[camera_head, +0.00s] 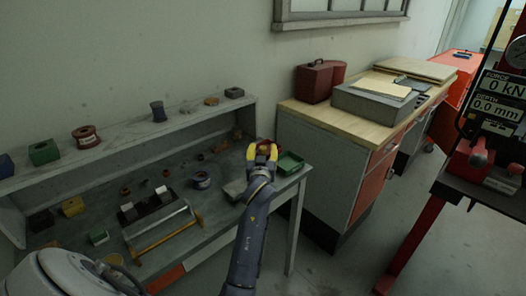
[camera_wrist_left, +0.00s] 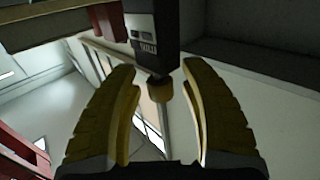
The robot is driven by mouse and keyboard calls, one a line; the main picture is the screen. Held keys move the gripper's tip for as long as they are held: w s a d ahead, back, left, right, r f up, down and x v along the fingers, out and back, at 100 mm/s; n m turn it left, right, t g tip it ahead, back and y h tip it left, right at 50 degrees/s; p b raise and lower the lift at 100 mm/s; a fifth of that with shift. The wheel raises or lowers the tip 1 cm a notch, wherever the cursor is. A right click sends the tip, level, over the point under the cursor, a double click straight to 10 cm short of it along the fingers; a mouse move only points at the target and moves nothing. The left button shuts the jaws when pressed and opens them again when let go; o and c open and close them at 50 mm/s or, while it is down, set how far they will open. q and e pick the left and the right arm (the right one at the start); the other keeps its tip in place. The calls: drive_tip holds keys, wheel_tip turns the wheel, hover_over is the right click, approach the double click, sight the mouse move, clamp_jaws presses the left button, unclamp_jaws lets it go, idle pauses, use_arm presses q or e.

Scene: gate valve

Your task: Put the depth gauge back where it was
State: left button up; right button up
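My left gripper (camera_head: 262,153) has yellow fingers and is over the right end of the workbench, beside the green tray. In the left wrist view its two fingers (camera_wrist_left: 158,70) are apart. A dark boxy instrument with pale lettering (camera_wrist_left: 152,30) and a small brass-coloured end (camera_wrist_left: 160,90) shows between and beyond the fingertips. It may be the depth gauge; I cannot be sure. I see no clear finger contact with it. In the head view I cannot pick out the depth gauge. My right gripper is not in view.
The grey workbench (camera_head: 222,218) holds small parts, a grey ring (camera_head: 201,180) and a green tray (camera_head: 289,163). Its back shelf (camera_head: 130,137) carries several blocks and spools. A wood-topped cabinet (camera_head: 318,157) stands to the right. A press with a force and depth display (camera_head: 497,103) is at far right.

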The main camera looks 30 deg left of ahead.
use_arm(q)
drive_tip(key=shift+r, duration=0.25)
drive_tip(key=v, duration=0.7)
drive_tip(key=shift+s, duration=0.15)
drive_tip(key=shift+s+d, duration=0.1)
drive_tip(key=shift+d, duration=0.05)
